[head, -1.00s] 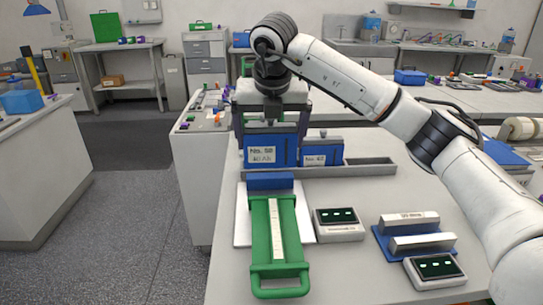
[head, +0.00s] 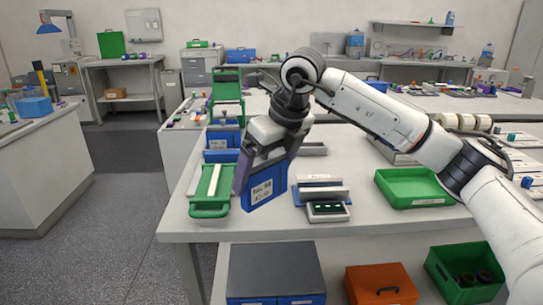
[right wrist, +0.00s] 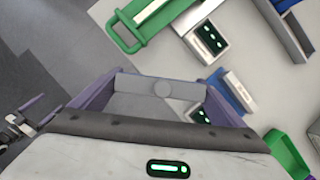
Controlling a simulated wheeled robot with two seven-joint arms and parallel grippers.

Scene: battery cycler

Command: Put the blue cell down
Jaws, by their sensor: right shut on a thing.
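My right gripper (head: 266,160), with purple fingers, is shut on a blue cell (head: 264,188) that has a white label on its face. The cell is held turned at an angle in front of the worktable's middle, between the green-handled tray and the grey block stand. I cannot tell whether its lower edge touches anything. In the right wrist view, a grey top with a round knob (right wrist: 163,88) shows between the fingers. A second blue cell (head: 221,143) stands further back on the table. My left gripper does not show in the head view.
A green-handled tray (head: 199,212) lies at the worktable's left. Right of the held cell are a grey block stand (head: 320,183), a small display unit (head: 328,211) and a green bin (head: 412,200). Grey, orange (head: 382,284) and green boxes sit below the table.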

